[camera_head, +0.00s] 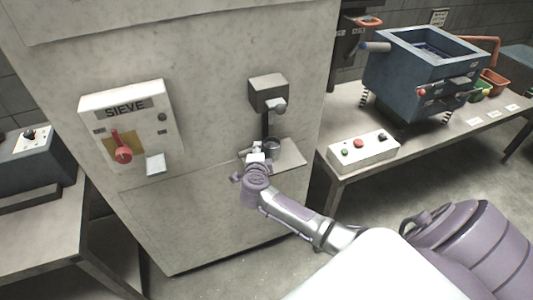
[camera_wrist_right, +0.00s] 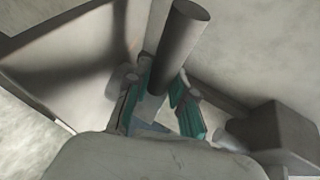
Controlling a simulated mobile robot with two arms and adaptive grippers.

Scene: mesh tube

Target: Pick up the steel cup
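The steel cup (camera_head: 272,146) is a small dark grey cup on the ledge of the big grey cabinet, below a box with a spout. My right gripper (camera_head: 256,157) is in front of the cup and just left of it, close against it in the head view. In the wrist view its two teal-padded fingers (camera_wrist_right: 157,110) stand apart. A dark grey cylinder (camera_wrist_right: 175,50) runs down toward the gap between them. I cannot tell whether it is the cup or whether the pads touch it. My left gripper is not in view.
The ledge (camera_head: 290,153) juts from the cabinet, with the spout box (camera_head: 268,92) above. A SIEVE panel (camera_head: 128,120) with a red lever is at left. A button box (camera_head: 358,150) and a blue machine (camera_head: 415,80) stand on the right table.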

